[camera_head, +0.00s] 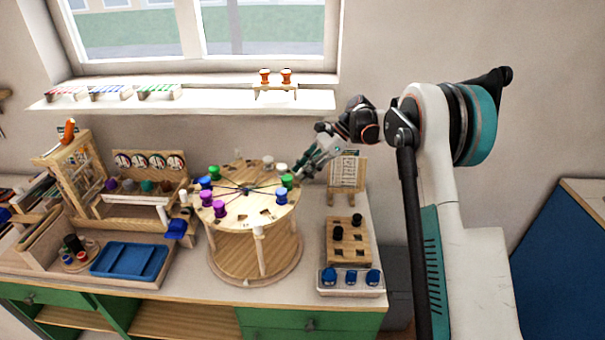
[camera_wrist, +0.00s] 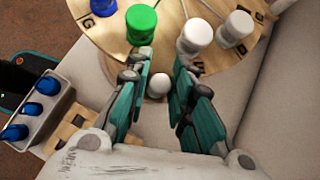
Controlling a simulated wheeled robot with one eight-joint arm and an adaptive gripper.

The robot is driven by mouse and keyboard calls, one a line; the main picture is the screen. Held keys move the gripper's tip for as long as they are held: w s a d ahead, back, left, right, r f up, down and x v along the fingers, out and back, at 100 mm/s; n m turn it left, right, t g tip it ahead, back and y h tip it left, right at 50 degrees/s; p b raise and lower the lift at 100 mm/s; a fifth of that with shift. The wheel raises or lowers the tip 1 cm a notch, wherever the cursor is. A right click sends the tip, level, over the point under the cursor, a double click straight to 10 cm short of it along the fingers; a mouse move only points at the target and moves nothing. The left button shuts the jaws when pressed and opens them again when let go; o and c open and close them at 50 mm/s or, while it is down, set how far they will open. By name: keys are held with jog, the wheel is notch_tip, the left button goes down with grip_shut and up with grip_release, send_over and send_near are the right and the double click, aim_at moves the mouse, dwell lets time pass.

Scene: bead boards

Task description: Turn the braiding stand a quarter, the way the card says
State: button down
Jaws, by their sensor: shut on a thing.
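The braiding stand (camera_head: 246,208) is a round light-wood disc on posts over a round wooden base. Blue, green, purple and white bobbins stand around its rim, with dark threads meeting at the centre. White knobs sit at its edge, one at the front (camera_head: 258,231). My gripper (camera_head: 306,168) is at the disc's right back edge. In the wrist view its teal fingers (camera_wrist: 162,65) are shut on a white round knob (camera_wrist: 158,86), beside a green bobbin (camera_wrist: 141,22) and a white bobbin (camera_wrist: 195,37). The card (camera_head: 346,170) stands on a wooden holder to the right; its marks are too small to read.
Right of the stand are a wooden block (camera_head: 348,243) with black pegs and a white tray (camera_head: 350,289) with blue bobbins. To the left are a blue tray (camera_head: 129,259) and a wooden rack (camera_head: 140,190). A window sill (camera_head: 200,102) runs behind.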

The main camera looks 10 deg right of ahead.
jog(key=shift+w, duration=0.35)
jog(key=shift+g, duration=0.3)
jog(key=c, duration=1.5)
grip_release()
jog(key=shift+r, duration=0.1)
jog(key=v, duration=1.1)
jog(key=shift+d+r, duration=0.25)
jog(key=shift+r, duration=0.05)
